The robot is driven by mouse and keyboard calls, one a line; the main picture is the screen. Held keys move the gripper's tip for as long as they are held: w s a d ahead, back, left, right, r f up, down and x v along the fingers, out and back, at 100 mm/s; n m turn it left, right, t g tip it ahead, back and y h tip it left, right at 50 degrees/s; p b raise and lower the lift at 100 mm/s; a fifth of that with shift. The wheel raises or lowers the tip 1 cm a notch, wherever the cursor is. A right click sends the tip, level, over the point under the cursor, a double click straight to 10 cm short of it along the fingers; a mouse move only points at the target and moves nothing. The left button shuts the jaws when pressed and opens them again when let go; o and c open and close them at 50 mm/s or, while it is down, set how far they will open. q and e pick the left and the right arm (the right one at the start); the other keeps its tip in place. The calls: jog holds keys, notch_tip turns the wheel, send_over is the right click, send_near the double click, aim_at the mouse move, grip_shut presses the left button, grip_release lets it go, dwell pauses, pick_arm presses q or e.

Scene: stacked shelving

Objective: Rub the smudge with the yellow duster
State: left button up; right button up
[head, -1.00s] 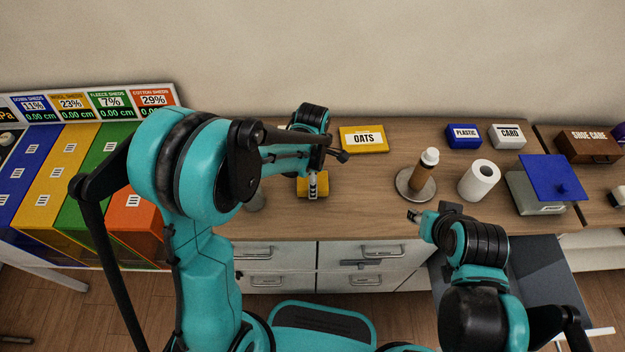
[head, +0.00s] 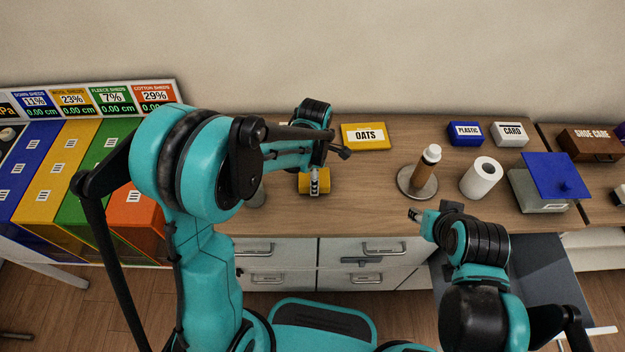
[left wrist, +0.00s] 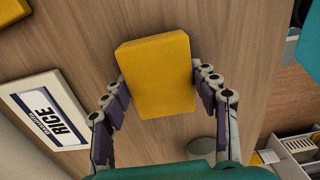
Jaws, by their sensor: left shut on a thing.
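The yellow duster (head: 314,182) is a block on the wooden counter in front of the oats box. In the left wrist view the duster (left wrist: 157,75) sits between the fingers of my left gripper (left wrist: 160,92), which is shut on it. In the head view my left gripper (head: 315,178) points down over the duster. I cannot tell whether the duster touches the counter. I cannot make out the smudge in either view; the duster or my arm may hide it. My right gripper (head: 414,214) is by the counter's front edge, away from the duster; its fingers are too small to judge.
An oats box (head: 366,136) stands behind the duster. A rice box (left wrist: 47,111) lies beside the duster in the left wrist view. The counter (head: 370,210) between duster and dish is clear.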

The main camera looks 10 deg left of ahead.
pick_arm(q)
jog(key=shift+w+d, duration=0.15)
jog(key=shift+w, duration=0.75)
jog(key=shift+s+a+r, duration=0.1)
jog(key=shift+s+a, duration=0.1)
jog(key=shift+s, duration=0.8)
jog(key=shift+s+a, duration=0.1)
jog(key=shift+s, duration=0.75)
jog(key=shift+w, duration=1.05)
jog(key=shift+w+d+f+b, duration=0.2)
jog(key=shift+w+d+b, duration=0.15)
jog(key=shift+w, duration=0.15)
jog(key=shift+s+a, duration=0.15)
jog(key=shift+s, duration=0.3)
jog(key=shift+s+a, duration=0.25)
jog(key=shift+s, duration=0.8)
jog(key=shift+w+d, duration=0.2)
jog(key=shift+w, duration=0.75)
jog(key=shift+w+d+r, duration=0.1)
jog(key=shift+w+d, duration=0.05)
jog(key=shift+w, duration=0.6)
jog(key=shift+r, duration=0.1)
